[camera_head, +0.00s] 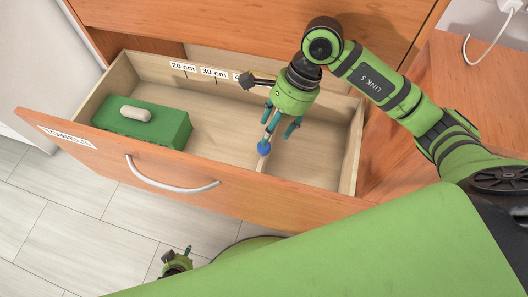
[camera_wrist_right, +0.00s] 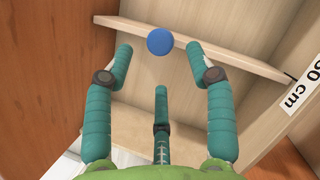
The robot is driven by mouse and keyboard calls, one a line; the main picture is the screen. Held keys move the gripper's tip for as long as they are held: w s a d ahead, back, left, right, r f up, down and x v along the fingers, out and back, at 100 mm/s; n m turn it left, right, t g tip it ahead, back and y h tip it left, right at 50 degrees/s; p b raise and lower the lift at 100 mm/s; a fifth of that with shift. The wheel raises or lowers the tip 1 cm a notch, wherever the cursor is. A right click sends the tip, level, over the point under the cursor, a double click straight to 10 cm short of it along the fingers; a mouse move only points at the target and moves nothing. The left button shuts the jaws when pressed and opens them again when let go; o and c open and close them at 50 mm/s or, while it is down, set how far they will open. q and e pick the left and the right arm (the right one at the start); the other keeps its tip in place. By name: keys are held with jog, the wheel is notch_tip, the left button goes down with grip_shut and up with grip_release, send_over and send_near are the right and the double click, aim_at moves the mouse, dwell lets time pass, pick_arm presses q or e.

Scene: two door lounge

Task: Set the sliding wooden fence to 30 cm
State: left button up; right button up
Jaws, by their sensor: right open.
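The wooden fence (camera_head: 261,166) is a thin pale divider standing across the open drawer, with a blue round knob (camera_head: 264,147) on it. It lies to the right of the 30 cm label (camera_head: 214,72), and its far part is hidden behind my right gripper. My right gripper (camera_head: 278,124) is open above the fence, its fingers pointing down near the knob. In the right wrist view the knob (camera_wrist_right: 160,41) shows between the spread fingertips, and the fence (camera_wrist_right: 225,58) runs to a partly cut-off label. My left gripper (camera_head: 177,262) is low, below the drawer front; its fingers are unclear.
The drawer front (camera_head: 110,150) has a curved metal handle (camera_head: 172,186). A green block (camera_head: 143,125) with a pale rounded piece (camera_head: 135,113) on top fills the drawer's left end. The drawer floor (camera_head: 215,127) between block and fence is bare. A 20 cm label (camera_head: 182,66) marks the back wall.

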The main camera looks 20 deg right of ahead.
aim_at(268, 144)
jog(key=x, duration=0.7)
jog(key=shift+r, duration=0.1)
grip_shut()
